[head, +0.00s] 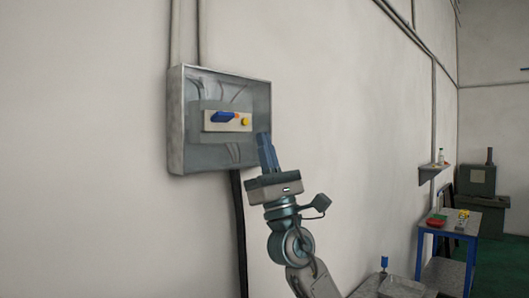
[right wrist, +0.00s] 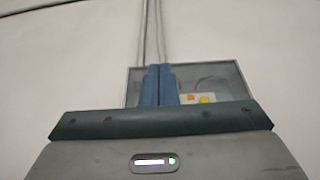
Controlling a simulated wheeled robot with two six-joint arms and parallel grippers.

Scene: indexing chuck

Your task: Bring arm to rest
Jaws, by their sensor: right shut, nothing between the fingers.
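My right gripper (head: 267,150) is raised in front of the wall, at the lower right edge of a grey wall box in the head view. Its blue fingers are together with nothing between them, and they also show in the right wrist view (right wrist: 159,84). The wall box (head: 178,120) has a light panel (head: 213,126) with a blue handle (head: 223,117), an orange spot and a yellow button (head: 245,121). In the right wrist view the fingers cover the left part of the box (right wrist: 228,74), and the blue handle is hidden. My left gripper is not in view.
Conduits (head: 176,35) run up the wall from the box, and a dark cable (head: 238,220) runs down below it. At the far right stand a blue table (head: 465,228) with small items and a green machine (head: 478,180). A small shelf (head: 432,171) hangs on the wall.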

